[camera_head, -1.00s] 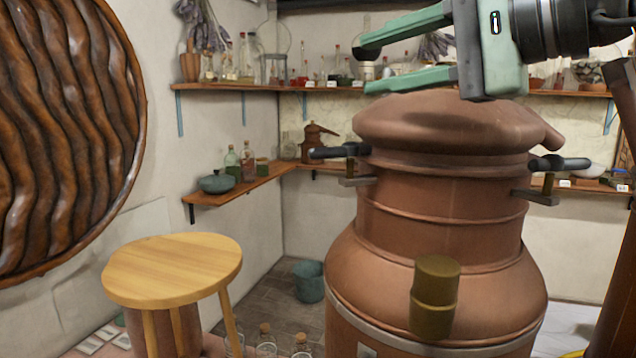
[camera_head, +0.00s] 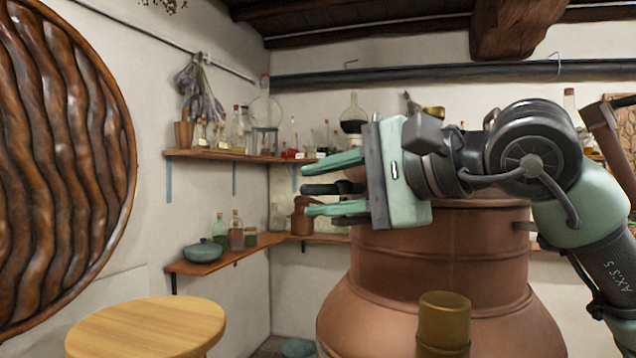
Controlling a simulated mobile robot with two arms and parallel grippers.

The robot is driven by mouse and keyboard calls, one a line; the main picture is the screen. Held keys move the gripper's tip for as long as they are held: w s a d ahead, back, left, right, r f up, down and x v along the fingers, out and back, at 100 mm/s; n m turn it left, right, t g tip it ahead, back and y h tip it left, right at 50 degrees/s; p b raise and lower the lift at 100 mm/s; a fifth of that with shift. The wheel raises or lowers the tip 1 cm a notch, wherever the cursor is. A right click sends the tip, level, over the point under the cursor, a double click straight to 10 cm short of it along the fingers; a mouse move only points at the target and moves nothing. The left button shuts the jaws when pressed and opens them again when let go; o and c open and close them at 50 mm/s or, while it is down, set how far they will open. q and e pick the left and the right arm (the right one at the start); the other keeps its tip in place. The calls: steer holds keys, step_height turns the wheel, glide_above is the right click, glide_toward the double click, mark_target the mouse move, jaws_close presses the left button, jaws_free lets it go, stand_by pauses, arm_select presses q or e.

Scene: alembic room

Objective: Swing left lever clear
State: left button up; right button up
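The copper still (camera_head: 440,255) stands right of centre, its top mostly hidden behind my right gripper and arm. The left lever (camera_head: 322,188) shows as a short dark handle at the still's left side. My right gripper (camera_head: 305,189) is open and points left. Its two green fingers lie above and below the lever's handle in the picture, with gaps on both sides; I cannot tell whether the handle is at the same depth. The lever's base is hidden by the gripper. My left gripper is out of view.
A round wooden stool (camera_head: 145,328) stands at the lower left. A brass cylinder (camera_head: 443,320) is in front of the still. Wall shelves (camera_head: 215,156) with bottles and a corner shelf (camera_head: 205,266) with a teal pot (camera_head: 203,251) are behind. A large carved disc (camera_head: 60,160) hangs left.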

steer(key=shift+w+a+f, duration=0.1)
steer(key=shift+w+a, duration=0.15)
steer(key=shift+a, duration=0.05)
jaws_close()
